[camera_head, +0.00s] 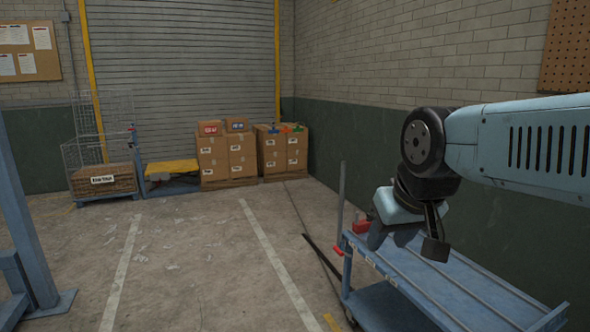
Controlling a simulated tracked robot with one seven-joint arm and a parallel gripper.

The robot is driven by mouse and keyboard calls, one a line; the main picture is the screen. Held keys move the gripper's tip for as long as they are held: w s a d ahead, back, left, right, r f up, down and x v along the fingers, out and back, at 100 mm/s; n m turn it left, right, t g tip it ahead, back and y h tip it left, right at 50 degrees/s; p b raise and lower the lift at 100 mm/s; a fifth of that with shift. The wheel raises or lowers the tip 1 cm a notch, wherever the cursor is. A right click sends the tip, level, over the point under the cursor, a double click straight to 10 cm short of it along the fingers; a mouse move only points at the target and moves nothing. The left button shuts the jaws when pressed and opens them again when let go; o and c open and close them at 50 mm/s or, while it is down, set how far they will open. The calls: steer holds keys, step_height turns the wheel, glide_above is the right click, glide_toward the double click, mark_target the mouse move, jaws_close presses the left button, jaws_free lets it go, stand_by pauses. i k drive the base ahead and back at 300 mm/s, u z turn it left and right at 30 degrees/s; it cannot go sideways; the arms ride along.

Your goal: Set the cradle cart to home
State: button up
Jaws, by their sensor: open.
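A blue cart (450,285), which looks like the cradle cart, stands at the lower right beside the wall. Its top has lengthwise rails, and a lower shelf shows under it. A red part (361,227) sits at its far left corner and another red part (338,250) on its left edge. My gripper (406,238) hangs over the far part of the cart top, open, with nothing seen between its fingers. Whether it touches the cart cannot be told. No home marking is readable.
A grey post (341,200) rises by the cart's far end, and a dark bar (322,262) lies left of it. Stacked cartons (228,155), a yellow-topped lift table (171,169) and a wire cage (103,180) stand along the back. A blue frame (25,240) is at left.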

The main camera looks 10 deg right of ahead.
mark_target(419, 293)
steer(key=u, duration=0.1)
steer(key=i, duration=2.05)
steer(key=z, duration=0.7)
steer(key=k, duration=0.75)
steer(key=z, duration=0.2)
steer(key=i, duration=0.8)
steer(key=u, duration=0.1)
